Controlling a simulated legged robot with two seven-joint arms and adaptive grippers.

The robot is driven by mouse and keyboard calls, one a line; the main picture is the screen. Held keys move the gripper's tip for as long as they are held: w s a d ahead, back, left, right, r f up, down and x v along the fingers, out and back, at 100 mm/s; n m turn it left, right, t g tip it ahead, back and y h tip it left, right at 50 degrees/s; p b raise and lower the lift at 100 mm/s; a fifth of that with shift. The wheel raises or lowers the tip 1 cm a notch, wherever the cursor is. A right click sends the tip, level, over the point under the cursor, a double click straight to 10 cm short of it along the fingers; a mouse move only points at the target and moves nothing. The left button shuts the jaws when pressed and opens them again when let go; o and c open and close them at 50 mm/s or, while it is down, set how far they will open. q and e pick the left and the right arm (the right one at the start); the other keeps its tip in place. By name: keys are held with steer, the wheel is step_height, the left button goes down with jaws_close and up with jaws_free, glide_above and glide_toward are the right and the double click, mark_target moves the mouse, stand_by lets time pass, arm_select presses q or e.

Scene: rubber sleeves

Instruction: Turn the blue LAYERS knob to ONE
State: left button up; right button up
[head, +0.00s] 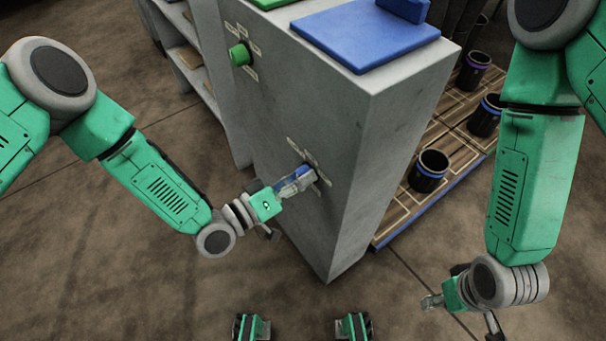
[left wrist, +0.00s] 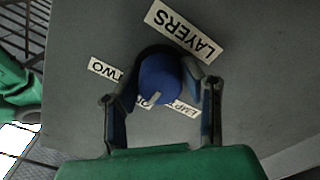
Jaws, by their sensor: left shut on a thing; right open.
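The blue LAYERS knob (head: 303,171) is on the front face of the grey cabinet. My left gripper (head: 297,181) is shut on it. In the left wrist view the knob (left wrist: 158,78) sits between the two fingers, below the upside-down LAYERS label (left wrist: 185,32). The TWO label (left wrist: 103,68) is at left; a mostly hidden label starting with O (left wrist: 141,104) and a partly hidden EMPTY label (left wrist: 187,108) are below. A pale mark on the knob's lower edge points down, slightly left, towards the O label. My right gripper (head: 460,312) is open and empty, away from the cabinet.
A green knob (head: 239,54) sits further left on the same cabinet face (head: 290,115). A blue pad (head: 365,35) lies on top. Black cups with coloured bands (head: 428,172) stand on a slatted platform (head: 397,208) to the right. Shelves (head: 195,65) stand behind. Floor in front is clear.

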arm_select(q)
steer(key=shift+a+f, duration=0.2)
steer(key=o, duration=1.1)
steer(key=shift+o, duration=0.2)
steer(key=shift+a, duration=0.1)
steer(key=shift+r, duration=0.1)
steer(key=v, duration=1.2)
